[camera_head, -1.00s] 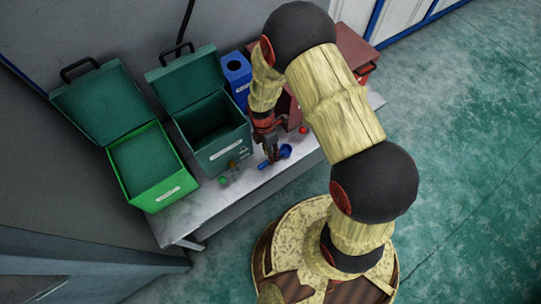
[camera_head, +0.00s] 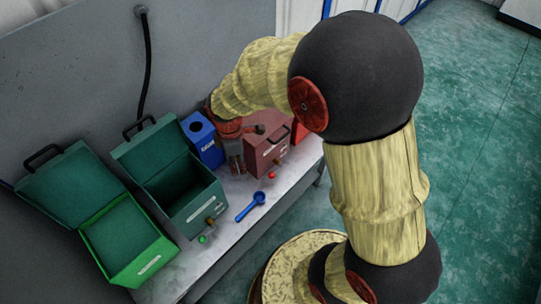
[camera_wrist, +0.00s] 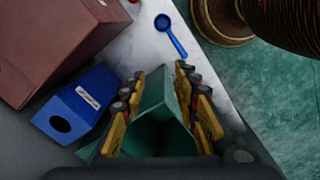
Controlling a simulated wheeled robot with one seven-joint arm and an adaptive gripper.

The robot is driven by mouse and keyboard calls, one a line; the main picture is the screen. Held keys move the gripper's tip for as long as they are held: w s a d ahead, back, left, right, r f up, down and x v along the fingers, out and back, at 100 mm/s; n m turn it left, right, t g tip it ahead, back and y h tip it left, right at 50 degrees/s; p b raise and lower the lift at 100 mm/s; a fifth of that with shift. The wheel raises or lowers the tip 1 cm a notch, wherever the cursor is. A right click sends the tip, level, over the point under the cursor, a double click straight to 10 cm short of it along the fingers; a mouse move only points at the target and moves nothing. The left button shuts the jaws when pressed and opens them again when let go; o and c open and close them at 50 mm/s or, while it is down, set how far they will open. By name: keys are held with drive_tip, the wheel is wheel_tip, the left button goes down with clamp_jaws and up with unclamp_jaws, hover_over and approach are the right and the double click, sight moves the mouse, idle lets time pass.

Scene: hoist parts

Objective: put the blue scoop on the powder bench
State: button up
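The blue scoop (camera_head: 251,206) lies flat on the light grey bench (camera_head: 228,234), near its front edge. It also shows at the top of the wrist view (camera_wrist: 171,35), bowl and handle in full sight. My gripper (camera_head: 237,170) is above the back of the bench, between the blue bin and the dark red box, apart from the scoop.
An open green bin (camera_head: 158,262), an open dark green bin (camera_head: 206,202), a blue bin (camera_head: 206,148) and a dark red box (camera_head: 264,150) stand along the bench. Small red (camera_head: 271,175) and green (camera_head: 202,239) items lie in front. Open floor is at right.

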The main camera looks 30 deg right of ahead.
drive_tip(key=s+d+r+m+t, duration=0.2)
drive_tip(key=s+r+m, duration=0.5)
drive_tip(key=r, duration=0.4)
drive_tip(key=s+d+r+m+t, duration=0.2)
drive_tip(key=s+r+m, duration=0.5)
drive_tip(key=r, duration=0.5)
drive_tip(key=shift+s+d+m+t, duration=0.2)
drive_tip(key=shift+s+m+t, duration=0.3)
drive_tip(key=shift+s, duration=0.65)
drive_tip(key=shift+r, duration=0.15)
drive_tip(key=shift+c, duration=0.5)
